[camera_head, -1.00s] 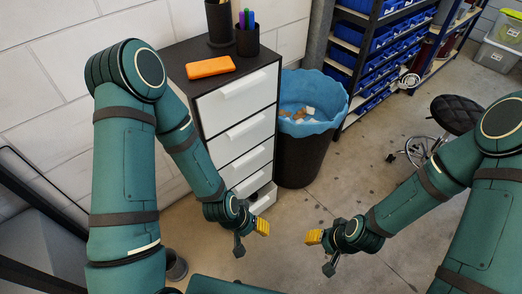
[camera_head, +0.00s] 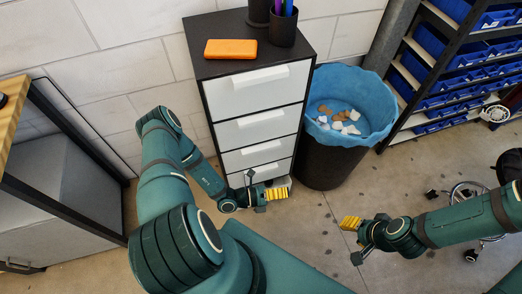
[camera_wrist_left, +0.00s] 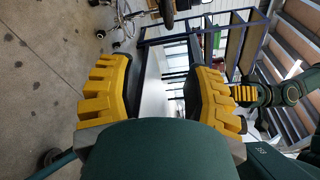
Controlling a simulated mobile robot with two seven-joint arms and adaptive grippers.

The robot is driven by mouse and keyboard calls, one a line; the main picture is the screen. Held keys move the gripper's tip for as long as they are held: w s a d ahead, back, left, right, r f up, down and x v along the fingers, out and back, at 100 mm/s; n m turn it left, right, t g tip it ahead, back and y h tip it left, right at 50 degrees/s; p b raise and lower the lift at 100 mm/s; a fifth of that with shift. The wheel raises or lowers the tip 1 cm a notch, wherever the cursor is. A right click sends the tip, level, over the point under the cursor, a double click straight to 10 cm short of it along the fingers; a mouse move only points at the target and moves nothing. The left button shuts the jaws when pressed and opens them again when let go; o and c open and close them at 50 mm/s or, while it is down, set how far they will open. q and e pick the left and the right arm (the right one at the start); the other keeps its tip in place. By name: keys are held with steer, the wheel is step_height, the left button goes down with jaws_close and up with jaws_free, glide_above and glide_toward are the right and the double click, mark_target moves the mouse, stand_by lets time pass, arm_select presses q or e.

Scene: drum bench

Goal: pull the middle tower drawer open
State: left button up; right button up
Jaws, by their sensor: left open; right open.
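The drawer tower (camera_head: 207,104) is a dark cabinet with several white drawer fronts, standing against the wall in the head view. Its top drawer (camera_head: 260,92) and the drawers below look shut. A middle drawer (camera_head: 257,128) has a white lip handle. My left gripper (camera_head: 263,190) is open and empty, in front of the lower drawers and apart from the middle handle as far as I can tell. It partly hides the lowest fronts. In the left wrist view its yellow fingers (camera_wrist_left: 160,95) are spread with nothing between them. My right gripper (camera_head: 358,238) is open and empty over the floor at right.
An orange box (camera_head: 231,49) and dark pen cups (camera_head: 283,28) stand on the tower. A bin with a blue liner (camera_head: 368,92) stands right beside it. Shelves with blue trays (camera_head: 440,85) and a stool (camera_head: 468,190) are further right. A wooden-topped bench (camera_head: 10,112) is at left.

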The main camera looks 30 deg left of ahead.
arm_select(q)
steer(key=w+a+f+n+t+y, duration=0.1)
steer(key=a+f+n+t+y, duration=0.15)
steer(key=a+n+y, duration=0.2)
steer(key=w+a+f+n+t+y, duration=0.1)
steer(key=a+n+t+y, duration=0.2)
steer(key=a+n+y, duration=0.15)
steer(key=n+y, duration=0.5)
steer(key=n, duration=0.1)
glide_toward(262, 151)
steer(key=shift+t, duration=0.45)
steer(key=w, duration=0.3)
steer(key=w+b, duration=0.1)
steer(key=w, duration=0.2)
steer(key=w+f, duration=0.1)
steer(key=w, duration=0.3)
steer(key=shift+a, duration=0.4)
jaws_close()
